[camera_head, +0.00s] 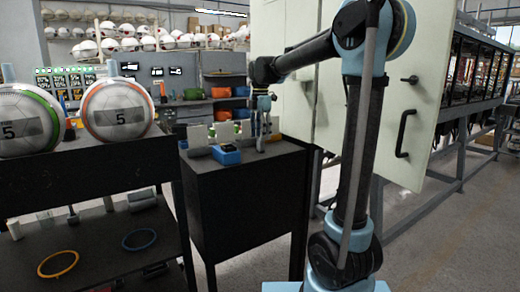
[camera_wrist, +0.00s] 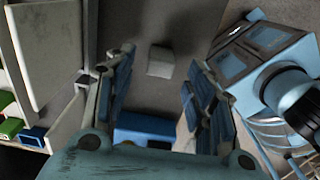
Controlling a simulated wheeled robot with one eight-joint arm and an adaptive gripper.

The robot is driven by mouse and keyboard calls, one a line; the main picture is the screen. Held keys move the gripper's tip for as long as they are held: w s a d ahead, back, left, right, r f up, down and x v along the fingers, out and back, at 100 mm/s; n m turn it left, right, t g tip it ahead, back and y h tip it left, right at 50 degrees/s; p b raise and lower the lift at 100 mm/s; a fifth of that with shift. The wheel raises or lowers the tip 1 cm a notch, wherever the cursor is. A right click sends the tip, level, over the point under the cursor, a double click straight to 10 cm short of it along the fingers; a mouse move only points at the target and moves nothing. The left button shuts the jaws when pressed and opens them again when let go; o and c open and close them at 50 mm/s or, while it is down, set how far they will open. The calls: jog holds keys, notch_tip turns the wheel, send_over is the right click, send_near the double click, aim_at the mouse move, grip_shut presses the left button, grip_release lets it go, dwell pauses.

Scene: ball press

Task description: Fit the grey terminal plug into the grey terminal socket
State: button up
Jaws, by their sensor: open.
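My gripper (camera_head: 261,141) points down over the right part of the black cabinet's top in the head view. In the wrist view its two blue-padded fingers (camera_wrist: 158,68) stand apart with nothing clamped between them. A small pale grey block (camera_wrist: 160,62), perhaps the grey terminal plug, lies on the grey surface below, lined up between the fingertips. I cannot tell from these frames whether the fingers reach down around it. The grey terminal socket cannot be picked out surely; pale upright panels (camera_head: 197,135) stand along the cabinet's back, and my gripper hides part of that area.
Pale panels (camera_wrist: 65,45) rise close to the left finger. A white door (camera_head: 410,90) stands right of the cabinet. A ball rack (camera_head: 95,165) stands left.

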aim_at(260, 146)
jog(key=shift+s+f, duration=0.1)
jog(key=shift+f, duration=2)
grip_shut()
jog(key=shift+r, duration=0.1)
